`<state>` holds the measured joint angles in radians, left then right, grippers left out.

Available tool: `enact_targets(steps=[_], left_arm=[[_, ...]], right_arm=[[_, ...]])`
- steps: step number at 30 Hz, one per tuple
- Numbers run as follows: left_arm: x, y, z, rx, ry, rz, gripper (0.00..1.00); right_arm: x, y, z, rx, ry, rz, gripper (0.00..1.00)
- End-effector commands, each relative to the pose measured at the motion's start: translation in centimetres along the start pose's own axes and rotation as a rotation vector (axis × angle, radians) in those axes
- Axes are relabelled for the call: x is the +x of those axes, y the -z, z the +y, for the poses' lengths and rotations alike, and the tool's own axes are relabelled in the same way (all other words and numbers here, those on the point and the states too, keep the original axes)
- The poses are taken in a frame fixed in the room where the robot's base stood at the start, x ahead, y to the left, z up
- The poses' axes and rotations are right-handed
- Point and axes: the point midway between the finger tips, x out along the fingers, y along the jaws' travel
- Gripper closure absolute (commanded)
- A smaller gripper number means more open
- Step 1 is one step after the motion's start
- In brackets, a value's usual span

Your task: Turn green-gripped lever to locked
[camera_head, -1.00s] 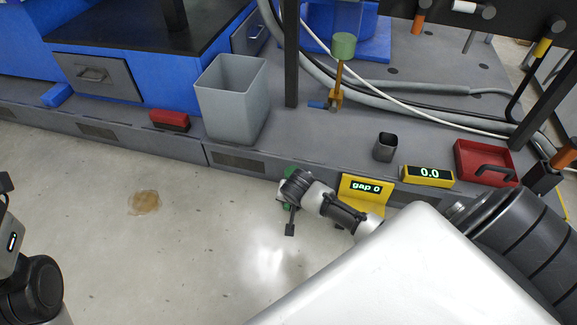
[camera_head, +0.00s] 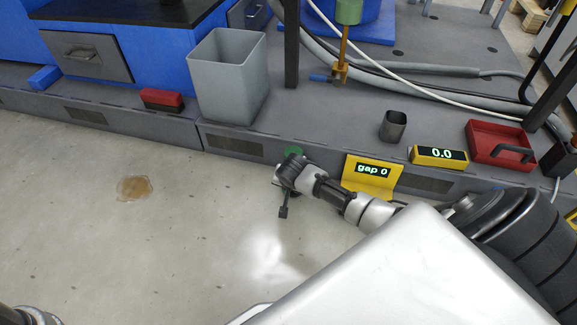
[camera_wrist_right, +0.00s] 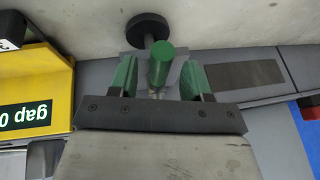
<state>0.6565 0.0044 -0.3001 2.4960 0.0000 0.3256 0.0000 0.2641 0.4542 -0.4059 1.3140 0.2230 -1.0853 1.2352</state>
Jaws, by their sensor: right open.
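A green cylindrical grip (camera_wrist_right: 160,65) shows end-on in the right wrist view. A dark round disc (camera_wrist_right: 147,28) on a stem lies just beyond it. My right gripper (camera_wrist_right: 159,78) is open, with one green-faced finger on each side of the grip and a visible gap on both sides. In the head view my right gripper (camera_head: 287,178) is low in front of the platform's front face, beside a green round part (camera_head: 293,150); its fingertips are hidden there. Another green-topped lever on an orange stem (camera_head: 347,12) stands farther back. My left gripper is not in view.
A yellow "gap 0" sign (camera_head: 371,178) stands close right of my right gripper. A yellow "0.0" display (camera_head: 440,156), a dark cup (camera_head: 393,126), a red tray (camera_head: 494,140) and a grey bin (camera_head: 228,78) stand on the platform. The floor at left is open, with a brown stain (camera_head: 134,188).

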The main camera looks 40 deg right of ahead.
Motion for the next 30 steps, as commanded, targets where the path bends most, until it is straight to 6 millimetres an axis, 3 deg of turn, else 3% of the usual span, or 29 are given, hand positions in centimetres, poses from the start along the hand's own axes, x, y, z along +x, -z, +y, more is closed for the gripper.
enact_targets(steps=[12,21,30], left_arm=[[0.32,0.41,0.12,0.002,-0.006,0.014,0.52],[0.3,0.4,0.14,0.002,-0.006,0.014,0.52],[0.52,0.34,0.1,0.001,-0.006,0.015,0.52]], right_arm=[[0.56,0.03,0.01,0.0,0.0,0.0,0.52],[0.57,0.02,0.02,0.0,-0.001,0.0,0.97],[0.5,0.01,-0.04,0.005,-0.003,0.0,1.0]])
